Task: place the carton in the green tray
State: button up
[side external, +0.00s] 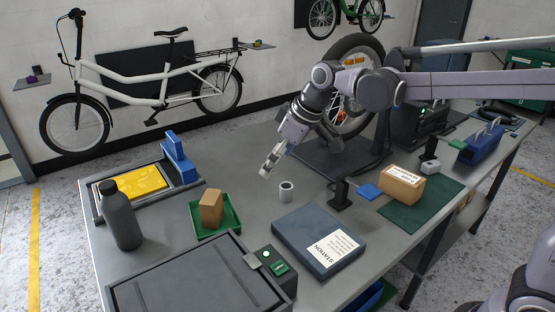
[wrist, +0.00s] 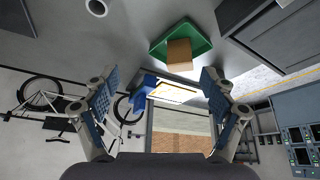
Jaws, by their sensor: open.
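A small brown carton (side external: 211,206) stands inside the green tray (side external: 232,226) on the workbench. The wrist view also shows the carton (wrist: 179,56) in the green tray (wrist: 203,43), near its edge; whether it lies flat on the tray floor is unclear. My gripper (side external: 271,163) is above the bench, behind and to the right of the tray and apart from it. In the wrist view my gripper (wrist: 159,82) has its two fingers spread wide with nothing between them.
A dark bottle (side external: 120,215) and a bin with a yellow item (side external: 138,183) stand left of the tray. A white cup (side external: 286,191), a STATION box (side external: 316,243) and a labelled cardboard box (side external: 402,184) stand to the right. Bare bench lies between tray and cup.

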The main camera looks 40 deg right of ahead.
jog(key=s+d+f+m, duration=0.1)
jog(key=s+d+f, duration=0.1)
jog(key=s, duration=0.4)
jog(key=s+d+f+m+t+h, duration=0.1)
jog(key=s+d+f+m, duration=0.1)
jog(key=s+d, duration=0.3)
jog(key=s+d+f+m+t+h, duration=0.1)
jog(key=s+d+m, duration=0.1)
jog(key=s, duration=0.7)
jog(key=shift+s+d+f, duration=0.15)
jog(key=shift+d+f, duration=0.25)
jog(key=shift+d, duration=0.5)
